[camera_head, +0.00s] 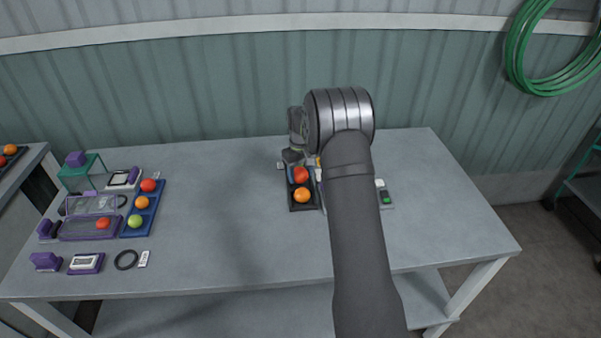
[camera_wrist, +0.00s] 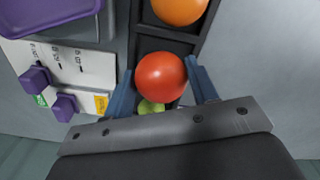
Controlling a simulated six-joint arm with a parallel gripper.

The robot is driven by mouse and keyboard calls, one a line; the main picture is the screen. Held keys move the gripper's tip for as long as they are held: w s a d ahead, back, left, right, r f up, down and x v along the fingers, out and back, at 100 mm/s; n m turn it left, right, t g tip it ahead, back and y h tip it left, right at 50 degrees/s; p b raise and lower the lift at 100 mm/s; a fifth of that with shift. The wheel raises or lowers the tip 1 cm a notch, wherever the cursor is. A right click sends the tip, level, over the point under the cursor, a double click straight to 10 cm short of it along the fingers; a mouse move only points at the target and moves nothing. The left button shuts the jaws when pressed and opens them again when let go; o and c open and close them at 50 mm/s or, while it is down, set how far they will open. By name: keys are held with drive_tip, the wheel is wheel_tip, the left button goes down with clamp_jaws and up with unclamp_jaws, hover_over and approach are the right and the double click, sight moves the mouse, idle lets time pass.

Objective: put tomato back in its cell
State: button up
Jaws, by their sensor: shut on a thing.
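A red tomato (camera_head: 301,174) is between the fingers of my gripper (camera_head: 293,160), over the black tray (camera_head: 291,202). In the wrist view the same red tomato (camera_wrist: 161,76) sits between the two blue-grey fingers of my gripper (camera_wrist: 163,88), which is shut on it. An orange tomato (camera_head: 302,195) lies in the tray's cell at the front; it also shows in the wrist view (camera_wrist: 179,9). A green tomato (camera_wrist: 150,107) is partly hidden beneath the red one. I cannot tell how far the red tomato is above the tray floor.
Beside the tray is a white panel (camera_wrist: 92,66) with purple knobs and a purple pan (camera_wrist: 50,12). At the left of the table stand a blue tray (camera_head: 131,228) with several tomatoes, purple-edged boxes and a black ring (camera_head: 126,260). The table's middle left is clear.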

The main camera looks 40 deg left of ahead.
drive_tip(key=shift+f, duration=0.6)
drive_tip(key=o, duration=0.8)
drive_tip(key=c, duration=0.3)
drive_tip(key=shift+r, duration=0.1)
drive_tip(key=shift+r, duration=3.4)
